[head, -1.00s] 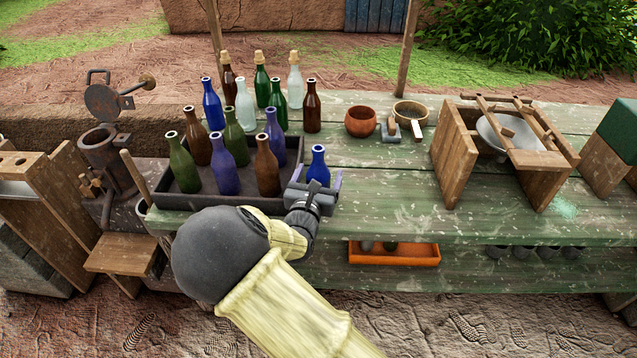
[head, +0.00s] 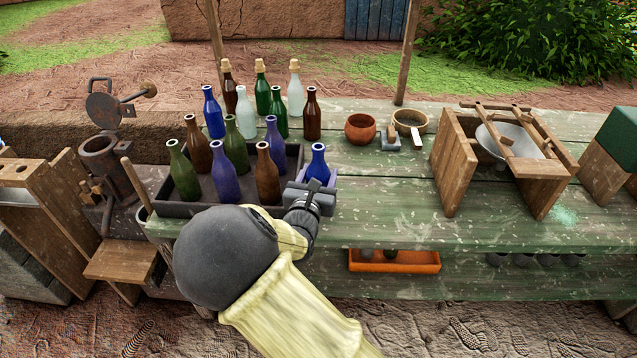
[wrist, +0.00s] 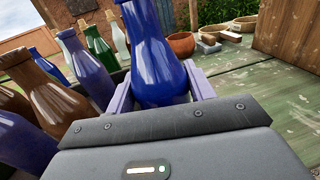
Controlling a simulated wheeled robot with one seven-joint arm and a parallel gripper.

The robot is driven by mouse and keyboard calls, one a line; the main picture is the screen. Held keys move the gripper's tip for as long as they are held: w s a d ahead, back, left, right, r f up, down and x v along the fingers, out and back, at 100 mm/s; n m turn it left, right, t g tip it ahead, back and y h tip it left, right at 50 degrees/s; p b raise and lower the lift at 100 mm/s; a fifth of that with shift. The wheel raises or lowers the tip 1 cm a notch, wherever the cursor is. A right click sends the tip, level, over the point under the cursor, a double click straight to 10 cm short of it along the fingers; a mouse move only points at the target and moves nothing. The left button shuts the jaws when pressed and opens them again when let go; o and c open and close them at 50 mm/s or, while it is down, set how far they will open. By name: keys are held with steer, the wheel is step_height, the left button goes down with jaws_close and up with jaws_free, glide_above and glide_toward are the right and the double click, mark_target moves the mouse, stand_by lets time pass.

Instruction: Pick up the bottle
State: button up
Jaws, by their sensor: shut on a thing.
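A blue bottle (head: 317,165) stands upright at the right end of the dark tray (head: 180,208), and my gripper (head: 310,184) is around it. In the wrist view the blue bottle (wrist: 155,55) sits between the two pale purple fingers of my gripper (wrist: 160,92), which are shut on its body. Its lower part is hidden behind the gripper housing. I cannot tell whether its base touches the table or is lifted.
Several brown, green and purple bottles stand in the tray, left of my gripper. More bottles stand behind it. A clay bowl (head: 360,129) and a sieve (head: 410,121) are to the right, then a wooden stand (head: 455,170). The green table (head: 390,205) front is clear.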

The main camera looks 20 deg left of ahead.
mark_target(317, 156)
step_height(317, 156, up, 7)
steer(key=shift+r+p, duration=0.15)
steer(key=shift+p, duration=0.15)
stand_by(0.5)
